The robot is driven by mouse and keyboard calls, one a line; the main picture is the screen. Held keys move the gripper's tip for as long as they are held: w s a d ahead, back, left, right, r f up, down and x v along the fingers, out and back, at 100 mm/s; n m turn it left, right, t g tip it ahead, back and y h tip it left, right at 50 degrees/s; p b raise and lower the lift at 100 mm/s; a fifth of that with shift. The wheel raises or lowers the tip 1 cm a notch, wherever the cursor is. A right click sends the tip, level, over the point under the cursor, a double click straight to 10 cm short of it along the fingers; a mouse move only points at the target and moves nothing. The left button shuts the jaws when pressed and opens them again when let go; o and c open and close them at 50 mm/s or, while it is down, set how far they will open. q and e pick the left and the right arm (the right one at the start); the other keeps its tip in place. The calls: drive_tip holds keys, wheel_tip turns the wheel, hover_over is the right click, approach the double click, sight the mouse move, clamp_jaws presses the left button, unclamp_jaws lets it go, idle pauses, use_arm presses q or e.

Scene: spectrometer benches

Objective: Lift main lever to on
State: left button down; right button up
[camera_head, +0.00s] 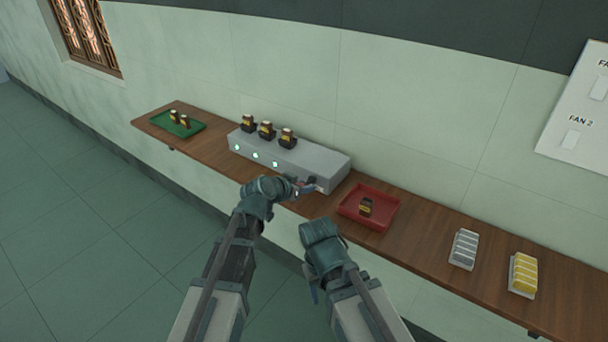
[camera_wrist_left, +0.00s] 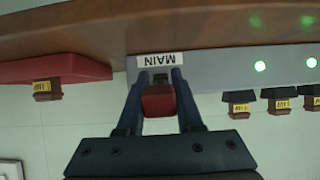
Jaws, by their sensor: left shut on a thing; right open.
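The main lever has a red handle (camera_wrist_left: 158,101) on a dark base, below the upside-down MAIN label (camera_wrist_left: 160,60) in the left wrist view. It sits at the right end of the grey spectrometer box (camera_head: 312,158). My left gripper (camera_head: 306,186) is at that end of the box, its two fingers shut on the red handle; it also shows in the left wrist view (camera_wrist_left: 156,98). In the head view the gripper mostly hides the lever. My right gripper (camera_head: 311,283) is low in front of the shelf, apart from everything, open, its fingers mostly hidden.
Several green lights (camera_head: 255,155) glow on the box front, and several dark yellow-banded modules (camera_head: 267,130) stand on top. A red tray (camera_head: 384,195) with one module is right of the box. A green tray (camera_head: 190,128) is at left. White and yellow racks (camera_head: 464,249) are at right.

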use_arm(q)
drive_tip(key=shift+w+d+r+g+y+p, duration=0.1)
drive_tip(key=shift+r+g+y+p, duration=0.35)
drive_tip(key=shift+p, duration=0.55)
drive_tip(key=shift+w+r+g+y+p, duration=0.15)
drive_tip(key=shift+g+y+p, duration=0.2)
drive_tip(key=shift+g+p, duration=0.45)
drive_tip(key=c, duration=0.6)
unclamp_jaws()
drive_tip(key=shift+o, duration=0.2)
drive_tip(key=shift+s, duration=0.1)
drive_tip(key=p+v, duration=1)
drive_tip(key=v, duration=0.3)
drive_tip(key=shift+s+r, duration=0.15)
drive_tip(key=shift+s, duration=0.2)
